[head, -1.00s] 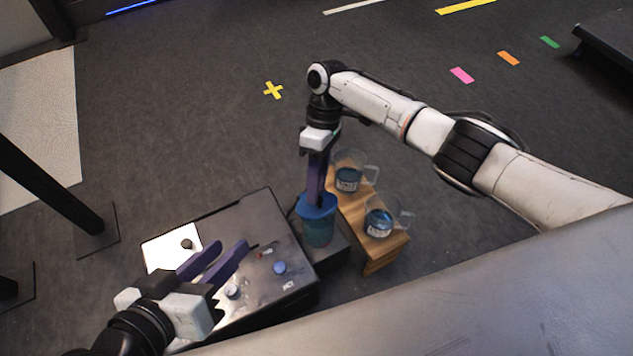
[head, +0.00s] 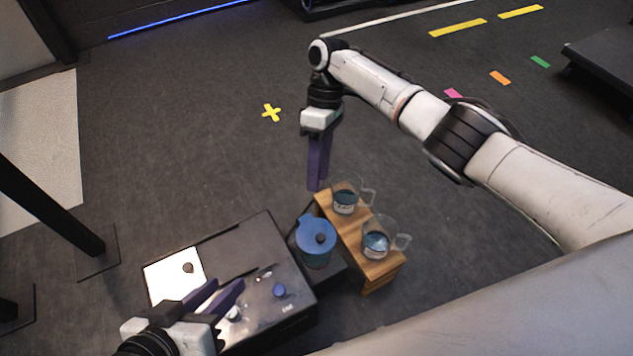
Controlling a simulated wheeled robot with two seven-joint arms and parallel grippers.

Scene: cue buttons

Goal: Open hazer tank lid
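The hazer tank (head: 317,256) is a blue translucent container beside the dark console.
The console (head: 230,245) has a bright panel, knobs and a blue button (head: 279,290). A wooden stand (head: 378,272) right of the tank holds two glass jugs, a rear one (head: 345,203) and a front one (head: 376,243). Open floor lies behind.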

